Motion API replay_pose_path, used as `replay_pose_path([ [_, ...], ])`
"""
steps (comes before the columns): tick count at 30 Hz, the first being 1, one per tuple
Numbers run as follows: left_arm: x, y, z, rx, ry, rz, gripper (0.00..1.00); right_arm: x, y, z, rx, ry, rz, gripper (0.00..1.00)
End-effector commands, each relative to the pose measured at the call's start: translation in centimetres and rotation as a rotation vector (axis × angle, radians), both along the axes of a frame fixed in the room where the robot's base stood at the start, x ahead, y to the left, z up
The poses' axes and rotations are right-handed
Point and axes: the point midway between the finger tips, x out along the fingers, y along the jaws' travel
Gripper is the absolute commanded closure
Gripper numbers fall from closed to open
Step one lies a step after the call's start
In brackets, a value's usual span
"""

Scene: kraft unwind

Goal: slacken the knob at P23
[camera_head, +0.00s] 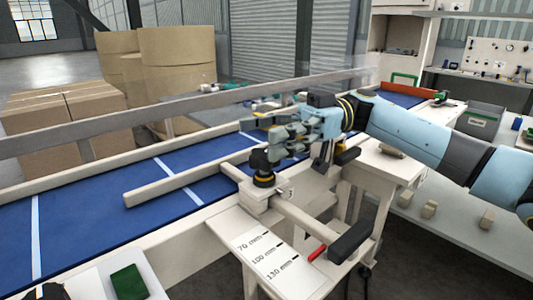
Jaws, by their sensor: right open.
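A black knob (263,168) with a yellow ring at its base stands on a pale clamp block beside the blue conveyor, where a pale guide bar meets the rail. No P23 label is readable, so I cannot confirm that this is that knob. My right gripper (277,143) comes in from the right, open, with its fingers just above and behind the knob. I cannot tell whether they touch it. Nothing shows between the fingers.
A pale scale plate (265,252) marked 70, 100 and 130 mm slopes below the knob. A black-ended bar (349,241) juts toward the front right. The blue conveyor (90,225) runs leftward under a pale guide bar (165,190). Small wooden blocks (430,209) lie on the right shelf.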

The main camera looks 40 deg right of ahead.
Motion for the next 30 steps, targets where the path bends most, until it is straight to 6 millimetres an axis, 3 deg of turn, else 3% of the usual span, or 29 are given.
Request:
replay_pose_path([
  [3, 0.0, 0.0, 0.0, 0.000, -0.001, 0.000, 0.40, 0.0, 0.0, 2.5, -0.003, -0.003, 0.002, 0.30],
  [10, 0.1, -0.1, 0.0, -0.001, -0.001, 0.000, 0.40, -0.1, 0.0, 5.3, -0.002, -0.001, 0.001, 0.30],
  [30, 0.3, -0.1, 0.0, -0.001, -0.003, 0.000, 0.40, 0.0, 0.0, 5.5, -0.001, 0.001, 0.001, 0.30],
])
